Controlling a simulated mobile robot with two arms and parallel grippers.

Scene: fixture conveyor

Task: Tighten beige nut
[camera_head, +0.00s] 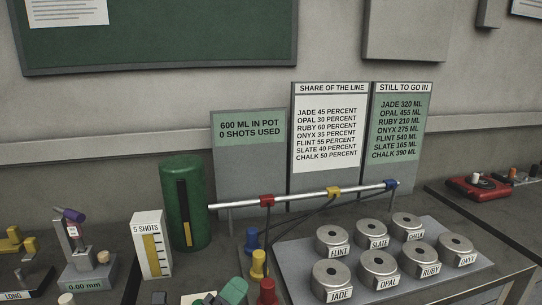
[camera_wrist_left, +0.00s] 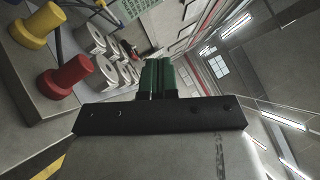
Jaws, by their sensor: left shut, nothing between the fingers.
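No part that is clearly a beige nut can be made out. A small beige knob (camera_head: 104,257) sits on the gauge stand (camera_head: 88,275) marked 0.00 mm at the left of the head view. Another beige round top (camera_head: 67,298) is cut off by the bottom edge. My left gripper (camera_head: 235,288) has green fingers and is low in the middle of the head view, well to the right of both. In the left wrist view, its fingers (camera_wrist_left: 158,75) are together with nothing held. My right gripper is not in view.
A red peg (camera_head: 267,291) and yellow peg (camera_head: 258,265) stand close right of my left gripper. A grey plate (camera_head: 300,265) holds several labelled metal cylinders. A green cylinder (camera_head: 184,190) with a rail (camera_head: 300,197) and a "5 SHOTS" block (camera_head: 152,245) stand behind.

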